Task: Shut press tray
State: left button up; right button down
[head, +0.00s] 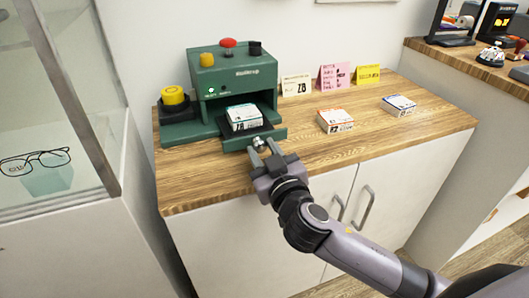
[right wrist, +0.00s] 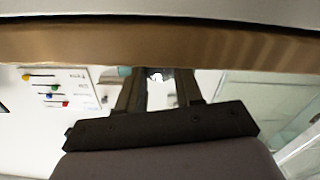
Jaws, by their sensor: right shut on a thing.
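The green press (head: 236,80) stands on the wooden counter, with a green light lit on its front. Its tray (head: 268,135) sticks out toward me, and a white and teal box (head: 243,117) lies on it under the press head. My right gripper (head: 264,148) is at the front of the tray, shut on a small shiny knob (head: 258,142) there. In the right wrist view my fingers (right wrist: 160,88) stand either side of a small bright piece (right wrist: 155,76). My left gripper is not in view.
A yellow button (head: 173,95) sits on the base left of the press. An orange-marked box (head: 335,121) and a blue-marked box (head: 398,105) lie to the right. Cards (head: 334,76) stand behind. A glass case (head: 60,110) holding glasses is at the left. Counter between the boxes is clear.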

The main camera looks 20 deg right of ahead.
jog(key=shift+w+b, duration=0.3)
jog(key=shift+w, duration=1.55)
jog(key=c, duration=0.7)
grip_release()
jog(key=shift+c, duration=0.2)
jog(key=shift+s+d, duration=0.1)
jog(key=shift+s, duration=3.5)
